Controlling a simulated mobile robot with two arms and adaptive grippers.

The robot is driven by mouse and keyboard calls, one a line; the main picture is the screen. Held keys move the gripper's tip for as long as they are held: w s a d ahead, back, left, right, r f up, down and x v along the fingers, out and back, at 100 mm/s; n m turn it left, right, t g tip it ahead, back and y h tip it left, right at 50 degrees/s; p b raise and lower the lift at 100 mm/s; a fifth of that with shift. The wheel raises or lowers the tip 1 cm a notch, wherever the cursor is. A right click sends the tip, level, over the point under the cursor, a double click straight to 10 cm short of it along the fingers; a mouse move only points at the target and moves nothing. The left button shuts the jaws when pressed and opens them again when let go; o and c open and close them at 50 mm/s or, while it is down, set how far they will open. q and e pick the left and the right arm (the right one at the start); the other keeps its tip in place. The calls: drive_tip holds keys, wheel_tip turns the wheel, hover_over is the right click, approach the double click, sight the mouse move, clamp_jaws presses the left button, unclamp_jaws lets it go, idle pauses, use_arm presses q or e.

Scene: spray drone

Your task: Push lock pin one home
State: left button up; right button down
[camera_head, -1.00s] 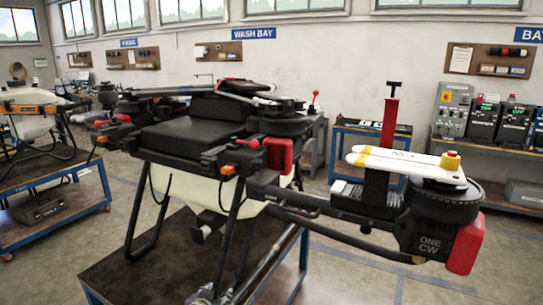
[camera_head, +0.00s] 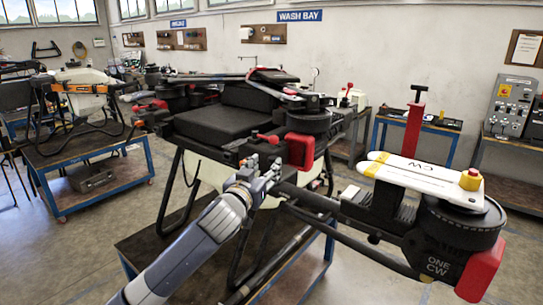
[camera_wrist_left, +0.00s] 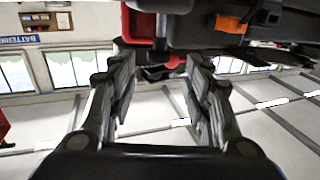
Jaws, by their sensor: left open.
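The spray drone's arm marked ONE CW (camera_head: 440,268) reaches right from the drone's dark body. Small red and orange knobs sit at this arm's root; one red knob (camera_head: 268,138) shows above my left gripper. I cannot tell which part is lock pin one. My left gripper (camera_head: 266,168) is in front of the arm root, below a red block (camera_head: 300,151). In the left wrist view the gripper (camera_wrist_left: 160,65) is open, with a red knob (camera_wrist_left: 176,62) visible between its fingertips. An orange part (camera_wrist_left: 232,24) is above right. Contact cannot be told. My right gripper is not in view.
The drone stands on a dark-topped cart (camera_head: 180,265). A blue workbench (camera_head: 440,128) stands behind. Another cart with a drone (camera_head: 65,160) is at left. Floor is clear between carts.

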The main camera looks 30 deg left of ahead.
sight(272, 161)
use_arm(q)
drive_tip(key=p+x, duration=0.1)
drive_tip(key=x, duration=0.3)
drive_tip(key=shift+d+r, duration=0.15)
drive_tip(key=shift+w+p, duration=0.35)
drive_tip(key=shift+w, duration=0.25)
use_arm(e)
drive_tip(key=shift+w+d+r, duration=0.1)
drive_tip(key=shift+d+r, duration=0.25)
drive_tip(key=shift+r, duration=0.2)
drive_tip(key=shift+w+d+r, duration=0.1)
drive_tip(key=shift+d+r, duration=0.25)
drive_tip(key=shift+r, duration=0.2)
use_arm(q)
clamp_jaws()
drive_tip(key=shift+f, duration=0.25)
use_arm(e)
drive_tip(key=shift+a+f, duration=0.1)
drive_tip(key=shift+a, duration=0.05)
